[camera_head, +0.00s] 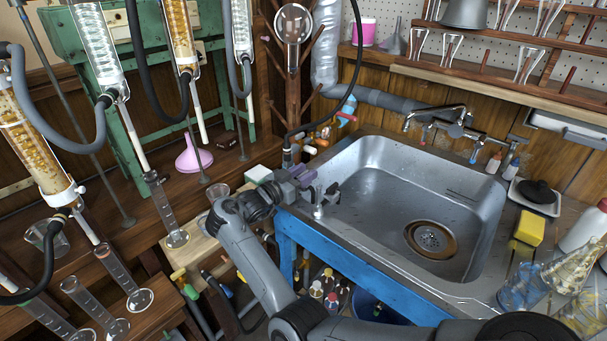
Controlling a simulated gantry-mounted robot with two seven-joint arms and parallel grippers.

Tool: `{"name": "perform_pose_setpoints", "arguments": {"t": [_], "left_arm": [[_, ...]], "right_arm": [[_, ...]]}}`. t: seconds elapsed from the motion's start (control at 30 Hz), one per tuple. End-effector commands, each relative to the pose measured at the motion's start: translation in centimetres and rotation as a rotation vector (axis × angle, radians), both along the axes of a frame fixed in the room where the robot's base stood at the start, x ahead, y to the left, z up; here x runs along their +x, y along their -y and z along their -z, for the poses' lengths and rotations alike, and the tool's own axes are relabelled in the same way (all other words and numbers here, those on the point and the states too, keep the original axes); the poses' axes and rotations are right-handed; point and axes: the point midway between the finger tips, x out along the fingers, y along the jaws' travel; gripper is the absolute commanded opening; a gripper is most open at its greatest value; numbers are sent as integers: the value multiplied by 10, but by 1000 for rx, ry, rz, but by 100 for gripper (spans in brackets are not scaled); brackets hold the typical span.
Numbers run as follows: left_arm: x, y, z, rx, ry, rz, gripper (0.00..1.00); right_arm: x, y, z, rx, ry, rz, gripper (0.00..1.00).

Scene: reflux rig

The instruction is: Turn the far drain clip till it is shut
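My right gripper (314,184) reaches over the sink's near left corner, its arm coming in from the lower right. Its fingers look apart, and I see nothing clearly held between them. A dark hose with a black end fitting (287,155) hangs just behind and to the left of it. Small coloured fittings (311,149), one red and white, lie behind the gripper at the back left of the sink. I cannot tell which small part is the far drain clip, or whether it is turned. My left gripper is not in view.
The steel sink (465,215) is empty, with a faucet (455,129) behind it. Glass columns (99,45) with hoses hang at the left. A measuring cylinder (166,212) and a pink funnel (193,155) stand left of my arm. Flasks (521,287) and a yellow sponge (530,228) are at right.

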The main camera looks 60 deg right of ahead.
Motion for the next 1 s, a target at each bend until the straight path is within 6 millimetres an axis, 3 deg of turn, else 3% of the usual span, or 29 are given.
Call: {"name": "perform_pose_setpoints", "arguments": {"t": [0.37,0.8,1.0], "left_arm": [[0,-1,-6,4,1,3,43],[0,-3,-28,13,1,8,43],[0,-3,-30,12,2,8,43]], "right_arm": [[3,-11,-3,-1,2,-1,39],[19,-81,-3,3,1,-3,39],[23,-100,-1,1,1,0,39]]}}
